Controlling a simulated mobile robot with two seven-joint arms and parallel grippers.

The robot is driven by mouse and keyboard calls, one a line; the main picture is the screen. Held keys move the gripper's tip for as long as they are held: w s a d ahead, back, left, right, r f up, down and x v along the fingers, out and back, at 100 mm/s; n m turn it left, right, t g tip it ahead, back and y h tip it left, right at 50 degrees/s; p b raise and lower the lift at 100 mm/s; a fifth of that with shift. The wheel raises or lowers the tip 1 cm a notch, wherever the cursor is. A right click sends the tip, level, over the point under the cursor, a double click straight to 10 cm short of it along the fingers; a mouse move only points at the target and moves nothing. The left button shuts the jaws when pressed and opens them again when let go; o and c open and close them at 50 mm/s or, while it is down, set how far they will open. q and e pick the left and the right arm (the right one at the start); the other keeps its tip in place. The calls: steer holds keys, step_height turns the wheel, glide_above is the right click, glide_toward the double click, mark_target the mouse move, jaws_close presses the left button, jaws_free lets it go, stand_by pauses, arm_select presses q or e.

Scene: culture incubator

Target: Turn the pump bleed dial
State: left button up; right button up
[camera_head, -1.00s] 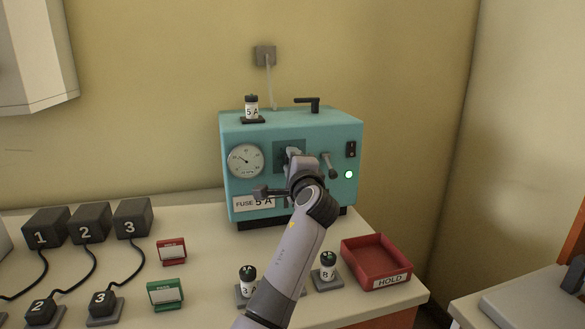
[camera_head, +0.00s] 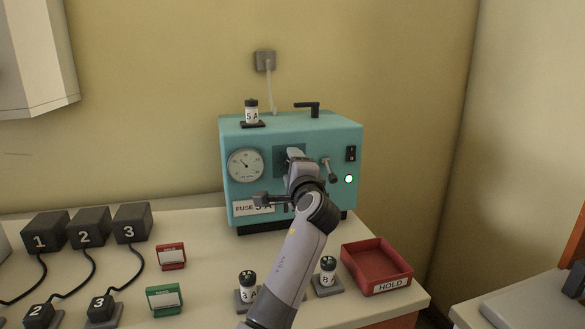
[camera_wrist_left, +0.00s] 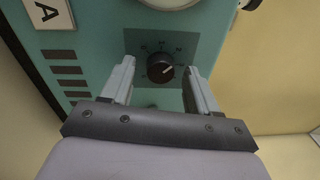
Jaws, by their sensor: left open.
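The teal pump box (camera_head: 250,130) stands at the back of the bench. Its bleed dial (camera_wrist_left: 160,67) is a dark round knob with a light pointer line, on a grey scale plate (camera_wrist_left: 184,43) in the left wrist view. In the head view my arm hides the dial. My left gripper (camera_head: 292,156) is at the front of the box. In the left wrist view its two fingers (camera_wrist_left: 160,76) are open, one on each side of the dial, with a visible gap to it on both sides. My right gripper is not in view.
A round gauge (camera_head: 245,165), a lever (camera_head: 330,170) and a lit lamp (camera_head: 349,179) are on the box front. A red HOLD tray (camera_head: 376,268) and fuses stand at the right front. Numbered black blocks (camera_head: 90,227) with cables stand left.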

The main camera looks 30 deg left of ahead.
arm_select(q)
steer(key=v, duration=0.6)
steer(key=shift+s+d, duration=0.25)
steer(key=shift+d, duration=0.05)
